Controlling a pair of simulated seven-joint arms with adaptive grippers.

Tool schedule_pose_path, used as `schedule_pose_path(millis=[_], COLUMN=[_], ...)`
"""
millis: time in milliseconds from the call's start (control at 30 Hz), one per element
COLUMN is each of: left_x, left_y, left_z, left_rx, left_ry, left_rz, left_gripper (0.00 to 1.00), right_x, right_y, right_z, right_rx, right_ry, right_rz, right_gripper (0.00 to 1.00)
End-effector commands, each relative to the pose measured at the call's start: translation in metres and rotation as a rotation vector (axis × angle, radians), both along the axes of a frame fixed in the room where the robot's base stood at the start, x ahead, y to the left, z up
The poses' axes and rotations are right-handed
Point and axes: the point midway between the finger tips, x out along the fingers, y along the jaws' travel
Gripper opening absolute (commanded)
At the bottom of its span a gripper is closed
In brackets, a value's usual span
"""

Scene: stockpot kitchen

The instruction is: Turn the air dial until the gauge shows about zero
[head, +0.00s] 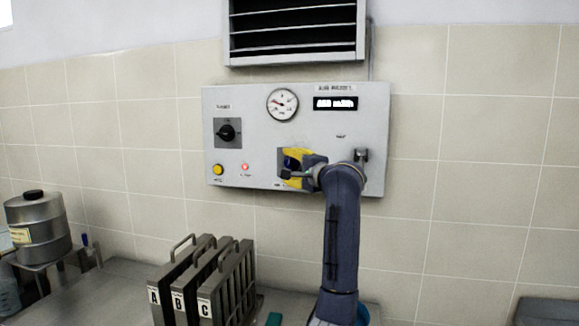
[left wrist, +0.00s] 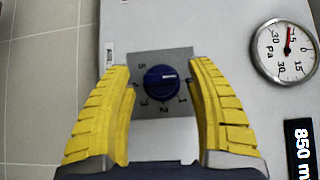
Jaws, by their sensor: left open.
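The blue air dial (left wrist: 161,83) sits on a grey numbered plate in the left wrist view. In the head view it is mostly hidden behind my left gripper (head: 291,168). The yellow fingers of my left gripper (left wrist: 160,72) are open, one on each side of the dial, with visible gaps between them and the knob. The round gauge (head: 282,104) is on the panel above; it also shows in the left wrist view (left wrist: 286,52). Its red needle stands off zero, near a 15 mark. My right gripper is not in view.
The wall panel (head: 360,135) also carries a black dial (head: 227,132), a yellow button (head: 218,169), a lit red lamp (head: 245,167) and a display (head: 335,103) reading about 850.

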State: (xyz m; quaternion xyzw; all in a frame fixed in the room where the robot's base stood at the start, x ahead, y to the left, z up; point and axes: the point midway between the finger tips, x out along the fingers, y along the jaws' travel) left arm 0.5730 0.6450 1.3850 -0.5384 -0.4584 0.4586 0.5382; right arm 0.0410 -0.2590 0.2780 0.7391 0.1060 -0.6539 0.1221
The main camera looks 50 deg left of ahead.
Motion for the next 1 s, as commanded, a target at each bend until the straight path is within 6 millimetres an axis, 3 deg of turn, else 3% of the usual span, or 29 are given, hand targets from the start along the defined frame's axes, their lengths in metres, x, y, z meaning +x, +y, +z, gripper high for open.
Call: schedule_pose_path(millis=[533, 1000], left_x=[0.0015, 0.0015], left_y=[0.0108, 0.0107], left_z=[0.0001, 0.0001], left_rx=[0.0, 0.0], left_ry=[0.0, 0.0], left_rz=[0.0, 0.0], left_gripper=[0.58, 0.03], right_x=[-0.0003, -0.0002], right_y=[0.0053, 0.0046], right_z=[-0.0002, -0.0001], right_rx=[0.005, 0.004], right_ry=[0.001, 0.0], right_rz=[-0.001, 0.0], right_gripper=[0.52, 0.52])
